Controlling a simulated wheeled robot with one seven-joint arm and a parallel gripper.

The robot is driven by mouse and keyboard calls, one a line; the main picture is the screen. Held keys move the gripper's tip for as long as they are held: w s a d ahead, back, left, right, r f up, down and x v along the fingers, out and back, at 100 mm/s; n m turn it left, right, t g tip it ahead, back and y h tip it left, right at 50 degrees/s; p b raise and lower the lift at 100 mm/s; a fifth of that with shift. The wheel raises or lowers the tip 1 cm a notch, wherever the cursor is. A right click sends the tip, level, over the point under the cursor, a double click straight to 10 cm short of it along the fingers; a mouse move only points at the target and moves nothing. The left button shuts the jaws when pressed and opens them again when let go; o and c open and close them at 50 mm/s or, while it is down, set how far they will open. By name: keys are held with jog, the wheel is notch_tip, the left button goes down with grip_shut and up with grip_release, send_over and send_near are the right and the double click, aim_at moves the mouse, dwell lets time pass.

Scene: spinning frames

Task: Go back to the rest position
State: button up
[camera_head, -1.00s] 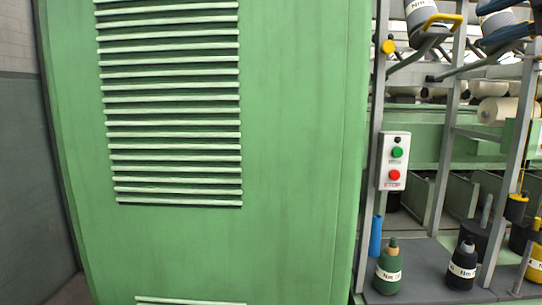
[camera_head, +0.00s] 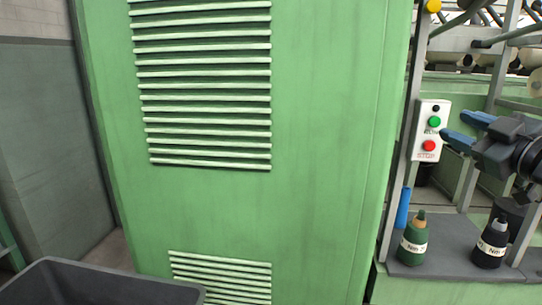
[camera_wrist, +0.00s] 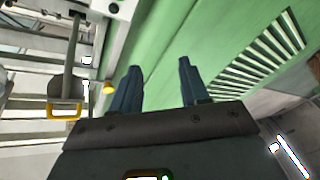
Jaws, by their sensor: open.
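My gripper (camera_head: 459,129) is at the right of the head view, in front of the spinning frame's shelf area. Its two blue fingers point left, apart and with nothing between them. In the wrist view my gripper (camera_wrist: 158,88) shows the same two open fingers, with the green cabinet (camera_wrist: 160,50) behind them. The white control box (camera_head: 430,130) with a green and a red button is just left of the fingertips in the head view; I cannot tell the distance in depth.
The tall green cabinet (camera_head: 330,150) with louvres fills the middle. A dark bin (camera_head: 95,285) stands at lower left. A yellow-handled part (camera_wrist: 66,110) is at left in the wrist view.

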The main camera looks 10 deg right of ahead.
jog(key=s+a+f+m+g+h, duration=0.1)
jog(key=s+a+f+m, duration=0.2)
jog(key=s+a+f, duration=0.35)
jog(key=s+a+f+m+h, duration=0.2)
jog(key=s+a+f+m, duration=0.1)
jog(key=f, duration=0.7)
jog(key=s+a+f+m+g+h, duration=0.1)
jog(key=s+a+f+m, duration=0.3)
jog(key=f, duration=0.5)
jog(key=s+a+f+g, duration=0.1)
jog(key=s+a+f, duration=0.15)
jog(key=s, duration=0.55)
jog(key=s+a+f, duration=0.2)
jog(key=s+f, duration=0.1)
jog(key=s, duration=0.5)
jog(key=s+a+r+y, duration=0.1)
jog(key=s, duration=0.6)
jog(key=s+a+r+n+g+y, duration=0.1)
jog(key=s, duration=0.7)
jog(key=shift+s+r, duration=0.2)
jog(key=shift+r, duration=0.05)
